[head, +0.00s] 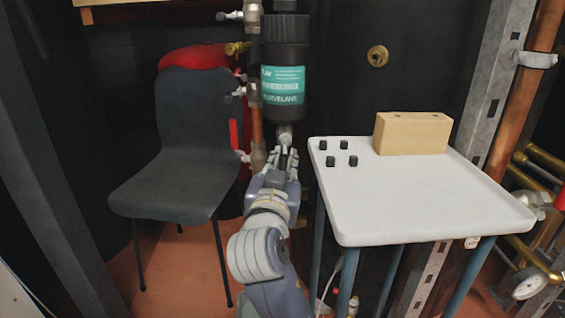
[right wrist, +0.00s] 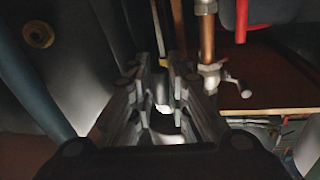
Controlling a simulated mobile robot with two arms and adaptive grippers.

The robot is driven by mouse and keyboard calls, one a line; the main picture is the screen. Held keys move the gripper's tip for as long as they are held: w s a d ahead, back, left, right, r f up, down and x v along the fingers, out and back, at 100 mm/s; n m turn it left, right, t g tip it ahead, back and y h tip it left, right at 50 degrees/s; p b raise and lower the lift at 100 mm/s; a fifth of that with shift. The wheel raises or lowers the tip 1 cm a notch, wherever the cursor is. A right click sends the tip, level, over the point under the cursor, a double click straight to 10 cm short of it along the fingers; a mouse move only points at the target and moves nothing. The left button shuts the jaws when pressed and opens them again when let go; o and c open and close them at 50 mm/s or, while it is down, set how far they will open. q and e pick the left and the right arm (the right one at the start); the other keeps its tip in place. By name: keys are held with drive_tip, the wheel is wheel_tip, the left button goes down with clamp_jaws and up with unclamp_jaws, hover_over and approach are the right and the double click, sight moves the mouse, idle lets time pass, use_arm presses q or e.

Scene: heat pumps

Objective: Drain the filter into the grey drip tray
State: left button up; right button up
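The filter (head: 287,48) is a black upright cylinder with a teal label, at the top middle of the head view. A small metal drain valve (head: 285,138) hangs from its bottom end. My right gripper (head: 286,157) points up just below this valve, its fingers apart. In the right wrist view, the gripper (right wrist: 166,88) shows a gap between its fingers, with a small pale piece (right wrist: 163,108) in the gap. I cannot tell whether the fingers touch it. I cannot make out a grey drip tray. My left gripper is not in view.
A white-topped table (head: 430,205) stands at right with a wooden block (head: 412,133) and several small black cubes (head: 331,161). A dark chair (head: 190,140) stands at left before a red rounded object (head: 200,57). Copper pipes and valves run behind the arm.

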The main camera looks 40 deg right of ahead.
drive_tip(key=shift+o, duration=0.9)
drive_tip(key=v, duration=0.7)
drive_tip(key=shift+s+a, duration=0.15)
